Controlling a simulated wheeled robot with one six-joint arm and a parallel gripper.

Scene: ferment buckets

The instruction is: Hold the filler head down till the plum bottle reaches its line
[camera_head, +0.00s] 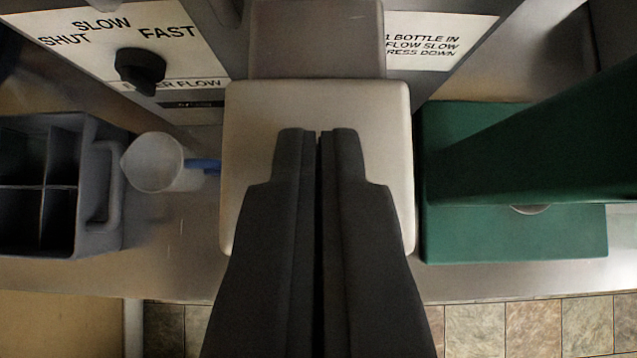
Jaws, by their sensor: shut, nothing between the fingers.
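My gripper (319,134) is shut and empty, with its two dark fingers side by side. It lies in front of a pale, rounded block (250,130), which looks like the filler head. From this angle I cannot tell whether the fingertips touch the block or how far down it sits. No plum bottle or fill line shows; anything beneath the block is hidden. A black flow knob (140,68) sits on a panel at upper left marked SHUT, SLOW and FAST. Its exact setting is unclear.
A grey divided crate (110,190) and a whitish jug (153,163) with a blue handle stand at left. A green stand (520,240) with a raised green part is close at right. A partly covered instruction sign (425,45) is behind. The metal counter's front edge runs below, above floor tiles.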

